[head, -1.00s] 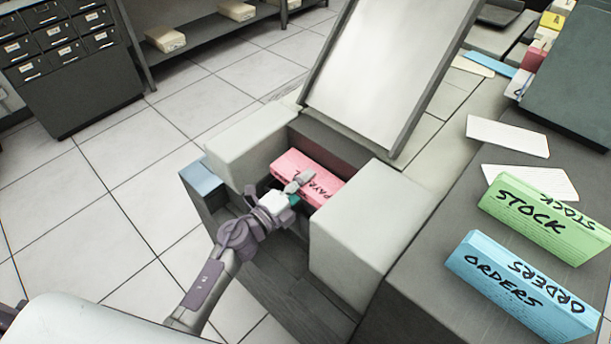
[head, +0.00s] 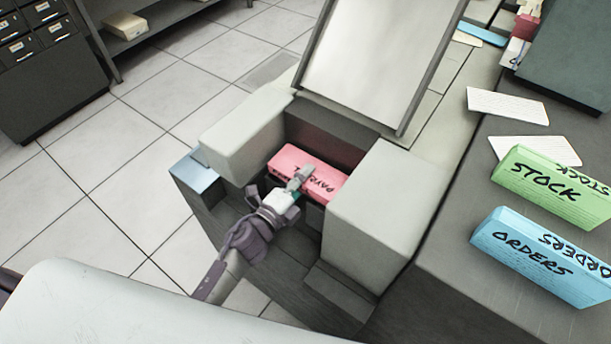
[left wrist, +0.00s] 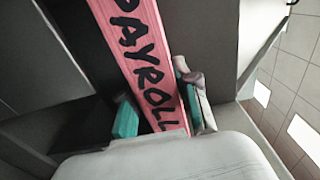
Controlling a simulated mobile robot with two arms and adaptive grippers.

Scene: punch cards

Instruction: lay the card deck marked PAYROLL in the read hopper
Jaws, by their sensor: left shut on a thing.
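The pink card deck marked PAYROLL (head: 322,183) lies in the recess of the read hopper (head: 322,137), between two pale side blocks and below the raised lid. Whether the deck touches the hopper floor is hard to tell. My right gripper is not in view.
A green STOCK deck (head: 550,186) and a blue ORDERS deck (head: 540,256) stand on the dark counter at right, with white cards (head: 508,104) behind them. The pale right block (head: 385,215) stands close to the deck. Open tiled floor (head: 100,190) lies at left.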

